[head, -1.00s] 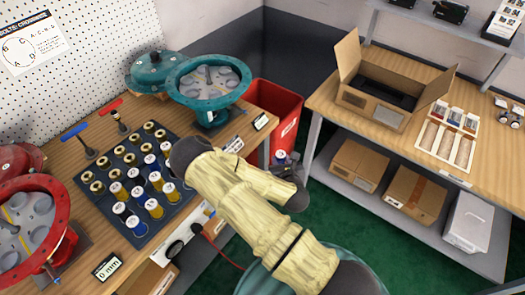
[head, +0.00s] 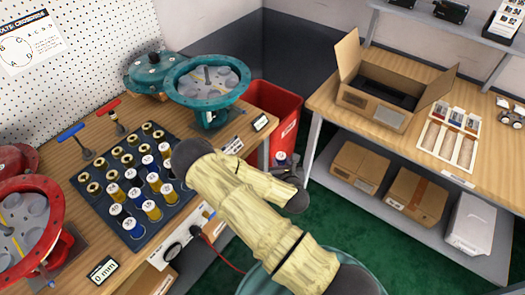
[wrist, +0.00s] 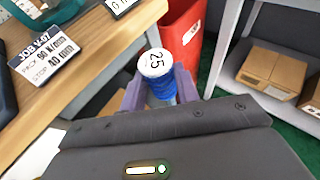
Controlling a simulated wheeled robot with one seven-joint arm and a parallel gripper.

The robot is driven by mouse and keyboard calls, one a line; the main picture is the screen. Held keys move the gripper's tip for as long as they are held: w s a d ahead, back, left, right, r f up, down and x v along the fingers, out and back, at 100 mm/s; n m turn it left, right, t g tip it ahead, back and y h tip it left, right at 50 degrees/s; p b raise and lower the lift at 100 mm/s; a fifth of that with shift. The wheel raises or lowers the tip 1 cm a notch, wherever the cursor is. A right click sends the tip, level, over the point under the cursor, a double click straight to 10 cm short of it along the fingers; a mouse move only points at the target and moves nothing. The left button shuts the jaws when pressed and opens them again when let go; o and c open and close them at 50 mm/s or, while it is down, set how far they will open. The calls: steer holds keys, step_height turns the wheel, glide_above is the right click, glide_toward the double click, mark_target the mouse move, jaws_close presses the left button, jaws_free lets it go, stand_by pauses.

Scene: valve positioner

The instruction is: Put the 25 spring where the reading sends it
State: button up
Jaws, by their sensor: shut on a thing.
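My gripper (wrist: 160,92) is shut on the 25 spring (wrist: 157,66), a blue coil with a white cap marked 25. In the head view the spring (head: 281,158) shows small beyond my forearm, right of the bench edge and in front of the red bin. The teal housing (head: 176,92) stands open on the bench with several round grey seats inside. The red housing (head: 57,205) is open at the left, partly cut off.
A dark tray (head: 140,240) holds several capped springs. A display (head: 103,270) near the red housing reads 0 mm; another (head: 261,122) stands by the teal one. The red bin (head: 284,105) is beside the bench. An open carton (head: 372,112) sits on the right table.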

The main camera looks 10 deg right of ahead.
steer(key=s+f, duration=0.4)
steer(key=f, duration=0.1)
steer(key=shift+s+f, duration=0.2)
